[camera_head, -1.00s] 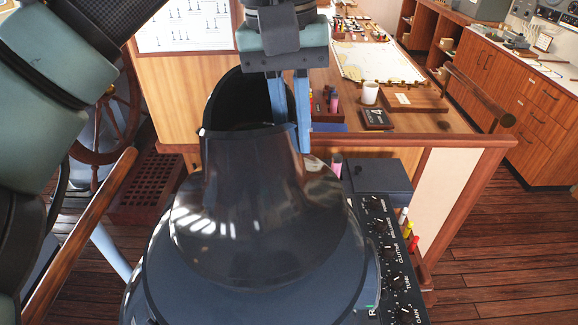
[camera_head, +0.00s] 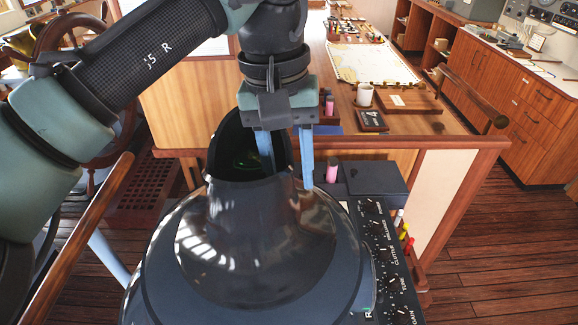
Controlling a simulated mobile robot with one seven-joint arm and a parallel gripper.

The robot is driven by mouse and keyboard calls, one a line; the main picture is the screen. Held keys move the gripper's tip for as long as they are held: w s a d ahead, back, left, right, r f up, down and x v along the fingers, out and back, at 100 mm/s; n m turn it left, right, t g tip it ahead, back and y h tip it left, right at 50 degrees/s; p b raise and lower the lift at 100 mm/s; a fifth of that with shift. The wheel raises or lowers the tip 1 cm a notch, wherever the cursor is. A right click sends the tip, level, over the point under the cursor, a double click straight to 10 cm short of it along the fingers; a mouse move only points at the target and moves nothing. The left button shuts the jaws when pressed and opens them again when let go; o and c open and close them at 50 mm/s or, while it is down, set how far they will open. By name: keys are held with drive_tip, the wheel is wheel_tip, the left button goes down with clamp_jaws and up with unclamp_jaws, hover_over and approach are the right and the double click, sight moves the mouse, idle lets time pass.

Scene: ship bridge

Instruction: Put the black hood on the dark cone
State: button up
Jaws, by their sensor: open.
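The black hood (camera_head: 255,235) is a glossy, flared piece with a tall opening at its top and a faint green glow inside. It sits over the dark cone (camera_head: 165,262), the broad round blue-grey top of the console, which shows around its lower edge. The hood looks upright, and its lower rim appears to rest on the cone; the contact is hard to see. My gripper (camera_head: 287,172) is open above the hood's upper right edge. Its blue fingers stand apart, one at the opening and one to the right of the hood wall.
A black knob panel (camera_head: 385,260) lies right of the hood, with coloured pens (camera_head: 404,230) beside it. A wooden rail (camera_head: 75,240) runs at left. Behind stands a chart table with a white mug (camera_head: 364,95). Open deck floor lies at right.

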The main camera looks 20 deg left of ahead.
wheel_tip(320, 180, up, 12)
drive_tip(key=a, duration=0.1)
idle(0.5)
